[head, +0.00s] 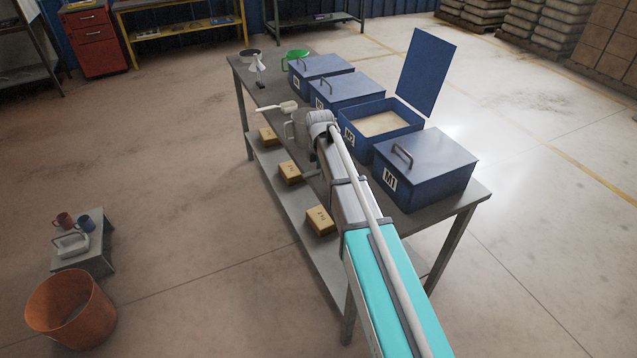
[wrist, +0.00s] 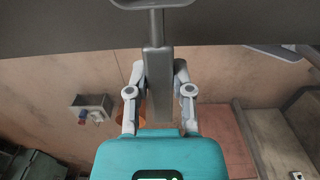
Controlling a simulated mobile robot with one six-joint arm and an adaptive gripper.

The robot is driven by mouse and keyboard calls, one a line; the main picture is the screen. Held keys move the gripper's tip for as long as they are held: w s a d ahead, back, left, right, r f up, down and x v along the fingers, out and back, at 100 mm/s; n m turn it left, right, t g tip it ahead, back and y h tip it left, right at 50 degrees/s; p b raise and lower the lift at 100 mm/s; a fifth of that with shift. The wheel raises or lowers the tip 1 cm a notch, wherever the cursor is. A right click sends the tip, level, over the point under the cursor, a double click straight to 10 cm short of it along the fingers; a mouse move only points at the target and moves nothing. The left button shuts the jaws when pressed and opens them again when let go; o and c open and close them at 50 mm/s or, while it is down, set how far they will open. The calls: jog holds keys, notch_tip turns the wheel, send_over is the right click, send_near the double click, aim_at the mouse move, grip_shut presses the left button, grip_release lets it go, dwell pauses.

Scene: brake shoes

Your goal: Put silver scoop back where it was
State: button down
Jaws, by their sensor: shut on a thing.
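My gripper (wrist: 159,85) is shut on the grey metal handle of the silver scoop (wrist: 157,60) in the wrist view. The handle runs up between the fingers to a wider curved part at the top edge, which is cut off. In the head view my arm reaches over the table and hides most of the gripper; a grey cup-like shape beside its end may be the scoop, but I cannot tell. The open blue box M2 (head: 353,114), holding pale powder, stands right of my arm end.
Closed blue boxes, including M1 (head: 430,168), line the table (head: 463,198). Several tan blocks (head: 321,220) lie along the left side. An orange bucket (head: 72,310) stands on the floor.

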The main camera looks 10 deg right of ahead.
aim_at(320, 188)
dwell(0.3)
jog(key=shift+w+f+b, duration=0.5)
jog(key=shift+f+b, duration=0.25)
jog(key=shift+s+f+b, duration=0.1)
jog(key=shift+f+b, duration=1.15)
jog(key=shift+f, duration=0.15)
jog(key=c, duration=0.5)
grip_release()
notch_tip(320, 188, up, 12)
jog(key=p, duration=1.2)
jog(key=shift+a+r, duration=0.1)
jog(key=shift+r, duration=0.1)
